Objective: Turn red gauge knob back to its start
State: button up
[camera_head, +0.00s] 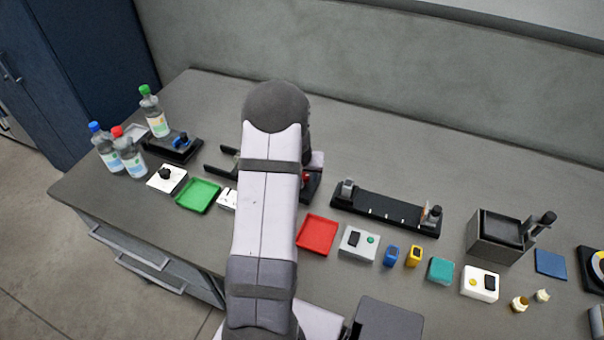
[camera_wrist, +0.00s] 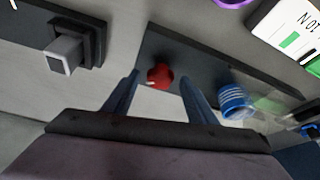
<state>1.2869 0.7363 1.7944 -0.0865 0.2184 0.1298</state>
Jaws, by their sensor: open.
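The red gauge knob (camera_wrist: 160,76) sits on a dark base plate (camera_wrist: 200,75) in the wrist view. In the head view only a bit of the red knob (camera_head: 306,177) shows beside my arm, which hides most of its base. My gripper (camera_wrist: 160,80) is open, with its two fingers on either side of the knob in the picture. I cannot tell whether the fingers touch it or how far away it is. A blue and white ribbed part (camera_wrist: 235,101) is at the right end of the same plate.
A long black rail (camera_head: 385,212) with end blocks stands right of my arm. A red tray (camera_head: 317,235), a green tray (camera_head: 198,195) and a white switch box (camera_head: 167,178) lie along the front. Several bottles (camera_head: 132,160) stand at the left. The back of the table is clear.

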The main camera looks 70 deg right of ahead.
jog(key=c, duration=1.1)
jog(key=shift+o, duration=0.2)
jog(key=shift+f+n+t+b, duration=0.1)
jog(key=shift+n+t+b, duration=0.2)
jog(key=shift+n+b, duration=0.4)
jog(key=n+b, duration=0.1)
jog(key=b, duration=0.1)
jog(key=shift+s+d+f+b, duration=0.1)
jog(key=shift+f+b, duration=0.1)
jog(key=shift+b, duration=0.2)
jog(key=n+b, duration=0.1)
jog(key=b, duration=0.2)
jog(key=n+t+b, duration=0.1)
jog(key=b, duration=0.2)
jog(key=shift+s+d+f+n+y, duration=0.1)
jog(key=shift+s+f+n+y, duration=0.05)
jog(key=shift+n+y, duration=0.25)
jog(key=n+b, duration=0.1)
jog(key=n+t+b, duration=0.1)
jog(key=b, duration=0.1)
jog(key=shift+s+r+n+y, duration=0.1)
jog(key=shift+r+n+y, duration=0.1)
jog(key=shift+n+y, duration=0.15)
jog(key=shift+d+r+n+y+b, duration=0.1)
jog(key=shift+n+y+b, duration=0.3)
jog(key=shift+n, duration=0.35)
jog(key=shift+d+r+n+y+b, duration=0.1)
jog(key=shift+n+y+b, duration=0.05)
jog(key=shift+n+b, duration=0.45)
jog(key=shift+t, duration=0.3)
